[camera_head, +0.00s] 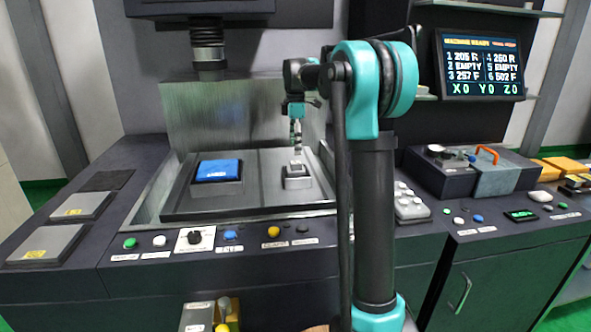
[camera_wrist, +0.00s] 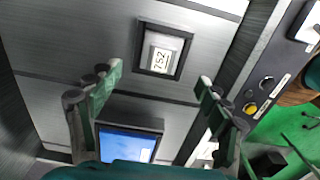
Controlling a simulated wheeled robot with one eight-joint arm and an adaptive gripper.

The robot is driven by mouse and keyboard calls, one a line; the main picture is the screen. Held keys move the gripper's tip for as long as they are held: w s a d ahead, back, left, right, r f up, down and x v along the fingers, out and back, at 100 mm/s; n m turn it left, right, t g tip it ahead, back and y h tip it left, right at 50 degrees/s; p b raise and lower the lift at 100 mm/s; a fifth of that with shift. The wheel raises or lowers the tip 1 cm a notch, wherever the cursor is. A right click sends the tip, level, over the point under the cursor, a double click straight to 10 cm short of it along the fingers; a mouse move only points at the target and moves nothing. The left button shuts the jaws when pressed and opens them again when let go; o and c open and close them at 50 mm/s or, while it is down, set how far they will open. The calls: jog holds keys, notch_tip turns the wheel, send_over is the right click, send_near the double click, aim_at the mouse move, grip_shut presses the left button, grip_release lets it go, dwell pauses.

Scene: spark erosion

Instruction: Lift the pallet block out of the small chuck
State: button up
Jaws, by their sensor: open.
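The pallet block (camera_head: 296,166) is a small light-grey block standing in the small chuck (camera_head: 297,183) on the right of the machine table. In the wrist view the block (camera_wrist: 163,57) carries a white number label, and the dark square rim of the chuck (camera_wrist: 143,38) surrounds it. My gripper (camera_head: 297,147) hangs above the block in the head view. In the wrist view my gripper (camera_wrist: 160,80) has its two green fingers spread wide with nothing between them. The block lies beyond the fingertips, apart from both.
A larger chuck with a blue top (camera_head: 218,169) stands left of the small chuck; it also shows in the wrist view (camera_wrist: 128,147). The tank's front rim and a row of buttons (camera_head: 230,235) lie in front. The machine head (camera_head: 208,45) hangs at the back left.

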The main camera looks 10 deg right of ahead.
aim_at(296, 162)
jog(key=shift+d+f, duration=0.1)
jog(key=shift+f, duration=3.5)
jog(key=shift+s, duration=0.1)
jog(key=c, duration=1.6)
jog(key=shift+c, duration=0.4)
jog(key=shift+r, duration=0.15)
